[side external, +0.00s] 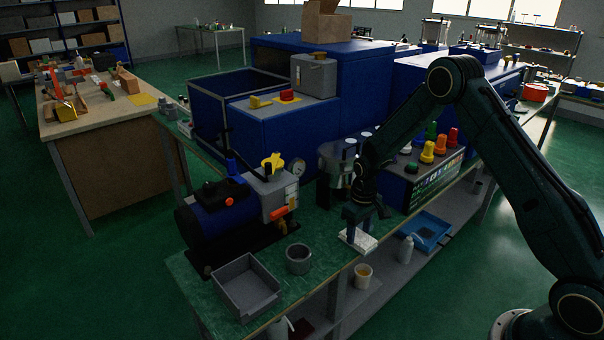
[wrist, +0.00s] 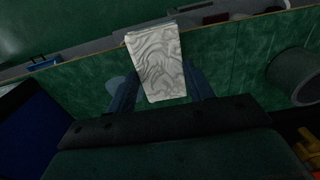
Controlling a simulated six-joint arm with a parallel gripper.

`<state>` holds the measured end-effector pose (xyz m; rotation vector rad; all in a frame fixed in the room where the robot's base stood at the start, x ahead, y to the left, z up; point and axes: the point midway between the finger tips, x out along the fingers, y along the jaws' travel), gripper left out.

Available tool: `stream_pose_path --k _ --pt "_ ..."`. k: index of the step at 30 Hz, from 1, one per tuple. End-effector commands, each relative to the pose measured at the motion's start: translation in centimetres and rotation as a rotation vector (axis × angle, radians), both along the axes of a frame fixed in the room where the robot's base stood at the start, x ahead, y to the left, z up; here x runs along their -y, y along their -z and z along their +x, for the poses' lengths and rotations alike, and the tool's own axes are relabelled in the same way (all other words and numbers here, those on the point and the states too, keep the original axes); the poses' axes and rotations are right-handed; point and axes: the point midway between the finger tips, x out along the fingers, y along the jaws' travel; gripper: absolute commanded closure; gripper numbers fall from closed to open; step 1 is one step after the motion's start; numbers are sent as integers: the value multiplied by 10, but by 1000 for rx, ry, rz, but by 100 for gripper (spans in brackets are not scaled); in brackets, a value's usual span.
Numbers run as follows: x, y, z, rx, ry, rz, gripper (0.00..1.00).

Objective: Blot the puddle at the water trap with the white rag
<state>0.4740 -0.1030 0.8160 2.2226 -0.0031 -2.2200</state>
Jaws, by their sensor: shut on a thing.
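The white rag (side external: 358,240) is a folded, pale cloth at the front edge of the green bench top. It also shows in the wrist view (wrist: 157,62), with grey wavy creases. My gripper (side external: 358,220) points down and is shut on the rag, one finger on each side. I cannot tell whether the rag touches the bench. A pale bluish patch (wrist: 115,85) lies partly behind the left finger in the wrist view; I cannot tell whether it is the puddle. I cannot pick out the water trap with certainty.
A grey cup (side external: 298,260) and an open grey tray (side external: 245,288) stand left of the rag. A blue tank machine (side external: 218,212) stands behind them. A control panel with coloured buttons (side external: 437,180) is to the right. A lower shelf holds a blue tray (side external: 428,232).

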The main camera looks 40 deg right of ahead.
Motion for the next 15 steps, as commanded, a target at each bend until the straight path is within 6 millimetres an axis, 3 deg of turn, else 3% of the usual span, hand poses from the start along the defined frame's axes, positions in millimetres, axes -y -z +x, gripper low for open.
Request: stream_pose_path --k 9,15 --pt "-35 0 -1 -2 -5 2 77" --pt "-33 -28 0 2 -2 1 77"
